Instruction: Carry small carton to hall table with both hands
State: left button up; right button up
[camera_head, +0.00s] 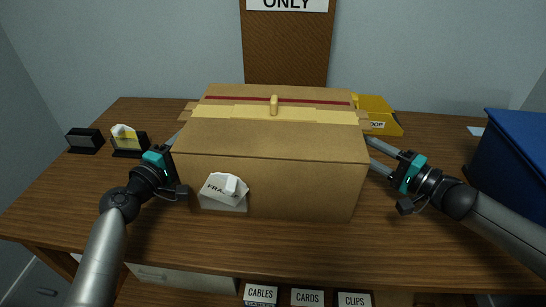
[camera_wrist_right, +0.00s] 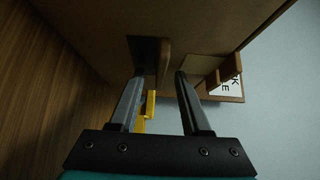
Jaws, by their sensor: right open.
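The carton (camera_head: 290,185) is a brown box with a torn white label (camera_head: 226,190) reading "FRA" on its front. It stands on the wooden table. My left gripper (camera_head: 176,142) is at its left side; its fingertips are largely hidden by the box, so its opening is unclear. My right gripper (camera_head: 369,150) is at its right side with fingers apart. In the right wrist view the right gripper (camera_wrist_right: 160,75) is open, with a brown upright tab (camera_wrist_right: 164,65) on the carton side between its fingertips. I cannot tell whether they touch.
A carton lid with a red stripe (camera_head: 235,99) shows behind the yellow strip. A yellow bin (camera_head: 378,104) stands behind right, a blue box (camera_head: 520,155) at far right. Two small black holders (camera_head: 85,140) (camera_head: 128,152) stand at left. The table's front strip (camera_head: 300,245) is clear.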

pick_arm(q)
grip_shut()
pick_arm(e)
grip_shut()
dwell(1.0)
jog(key=shift+r, duration=0.1)
